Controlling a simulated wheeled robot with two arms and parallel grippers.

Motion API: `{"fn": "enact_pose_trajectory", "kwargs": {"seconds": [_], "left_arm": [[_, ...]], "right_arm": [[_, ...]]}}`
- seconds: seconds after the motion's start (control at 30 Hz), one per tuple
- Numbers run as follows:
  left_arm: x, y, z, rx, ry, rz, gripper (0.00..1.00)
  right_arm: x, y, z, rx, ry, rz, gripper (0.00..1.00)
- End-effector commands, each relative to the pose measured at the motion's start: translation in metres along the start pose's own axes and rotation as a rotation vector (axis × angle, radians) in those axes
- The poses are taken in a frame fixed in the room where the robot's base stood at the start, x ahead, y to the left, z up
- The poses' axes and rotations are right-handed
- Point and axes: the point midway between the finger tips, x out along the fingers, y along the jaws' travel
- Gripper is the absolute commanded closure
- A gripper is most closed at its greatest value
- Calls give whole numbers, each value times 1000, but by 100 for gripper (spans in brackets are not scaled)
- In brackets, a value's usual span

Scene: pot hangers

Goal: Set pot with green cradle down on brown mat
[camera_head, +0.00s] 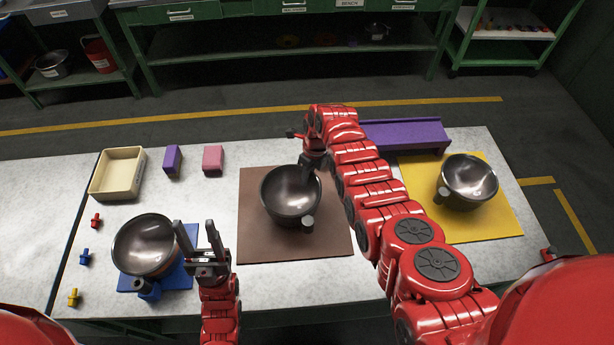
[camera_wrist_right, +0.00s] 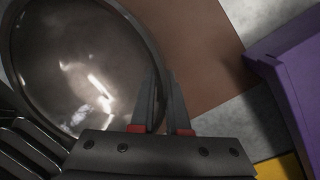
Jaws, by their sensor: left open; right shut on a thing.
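A dark metal pot (camera_head: 290,197) is over the brown mat (camera_head: 262,247), with a grey knob at its lower right. I cannot tell whether it touches the mat, and no green cradle shows. My right gripper (camera_head: 308,166) is shut on the pot's far rim. In the right wrist view, the gripper's fingers (camera_wrist_right: 164,98) are at the rim of the pot (camera_wrist_right: 80,65), beside the brown mat (camera_wrist_right: 195,50). My left gripper (camera_head: 197,229) is open and empty, just right of another pot (camera_head: 146,245).
That left pot sits at a blue mat (camera_head: 180,277). A third pot (camera_head: 468,180) stands on a yellow mat (camera_head: 490,226). A purple bench-shaped block (camera_head: 405,134) lies behind my right arm. A cream tray (camera_head: 118,174), purple block (camera_head: 173,160) and pink block (camera_head: 213,159) are at the back left.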

Motion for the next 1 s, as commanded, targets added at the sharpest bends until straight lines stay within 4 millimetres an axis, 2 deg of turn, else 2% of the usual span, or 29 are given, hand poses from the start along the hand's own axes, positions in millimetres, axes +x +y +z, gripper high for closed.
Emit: {"fn": "enact_pose_trajectory", "kwargs": {"seconds": [0.37,0.4,0.57,1.0], "left_arm": [[-6,0,1,0,0,0,50],[-5,0,1,0,0,0,50],[-5,0,1,0,0,0,50],[-6,0,1,0,0,0,50]], "right_arm": [[7,-1,0,0,-1,0,100],[6,-1,0,0,-2,0,81],[6,-1,0,0,-1,0,52],[2,-2,0,-1,-2,-1,52]]}}
